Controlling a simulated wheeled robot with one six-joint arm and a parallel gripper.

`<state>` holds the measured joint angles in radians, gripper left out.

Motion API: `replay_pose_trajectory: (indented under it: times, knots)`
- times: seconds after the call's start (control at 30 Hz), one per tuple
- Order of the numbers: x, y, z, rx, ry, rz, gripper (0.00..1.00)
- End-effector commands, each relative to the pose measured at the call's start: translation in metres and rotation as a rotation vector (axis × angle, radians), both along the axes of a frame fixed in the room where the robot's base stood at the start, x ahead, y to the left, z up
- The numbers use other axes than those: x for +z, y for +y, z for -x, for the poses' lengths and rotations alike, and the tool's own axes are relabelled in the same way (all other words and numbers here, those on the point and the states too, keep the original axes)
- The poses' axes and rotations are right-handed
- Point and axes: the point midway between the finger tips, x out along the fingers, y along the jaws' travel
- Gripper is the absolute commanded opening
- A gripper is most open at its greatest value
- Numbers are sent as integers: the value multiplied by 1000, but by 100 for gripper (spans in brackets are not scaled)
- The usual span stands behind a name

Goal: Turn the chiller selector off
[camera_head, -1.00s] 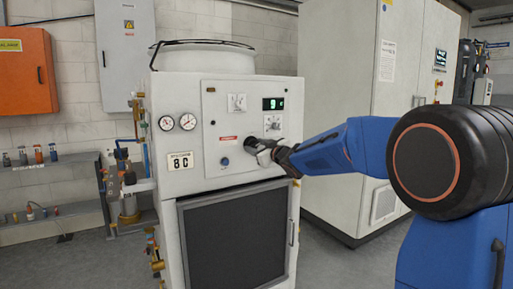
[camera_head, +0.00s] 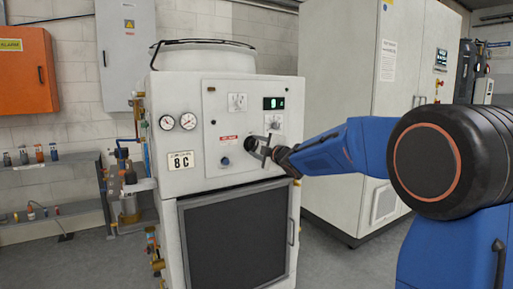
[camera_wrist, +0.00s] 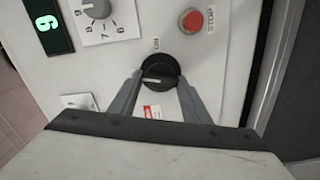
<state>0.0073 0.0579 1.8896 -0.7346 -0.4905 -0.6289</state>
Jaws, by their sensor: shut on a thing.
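The chiller selector is a round black knob (camera_wrist: 160,68) with a pale pointer line on a white panel. It also shows in the head view (camera_head: 249,143), partly covered by my gripper (camera_head: 257,149). In the wrist view my gripper's (camera_wrist: 160,78) two grey fingers sit on either side of the knob and are shut on it. The pointer line lies roughly sideways in that view, towards the left.
The white chiller cabinet (camera_head: 184,220) carries a green display (camera_head: 273,103), a blue button (camera_head: 225,161) and two gauges (camera_head: 177,122). In the wrist view a red stop button (camera_wrist: 192,19) and a grey numbered dial (camera_wrist: 97,8) are near the knob. A tall cabinet (camera_head: 345,120) stands right.

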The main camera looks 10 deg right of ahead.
Motion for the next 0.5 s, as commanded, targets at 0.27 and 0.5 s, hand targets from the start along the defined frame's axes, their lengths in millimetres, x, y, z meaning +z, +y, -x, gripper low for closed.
replay_pose_trajectory:
  times: [0.27,0.5]
  knots:
    - [-2,0,0,0,-53,170,21]
    - [-2,0,0,0,-78,248,21]
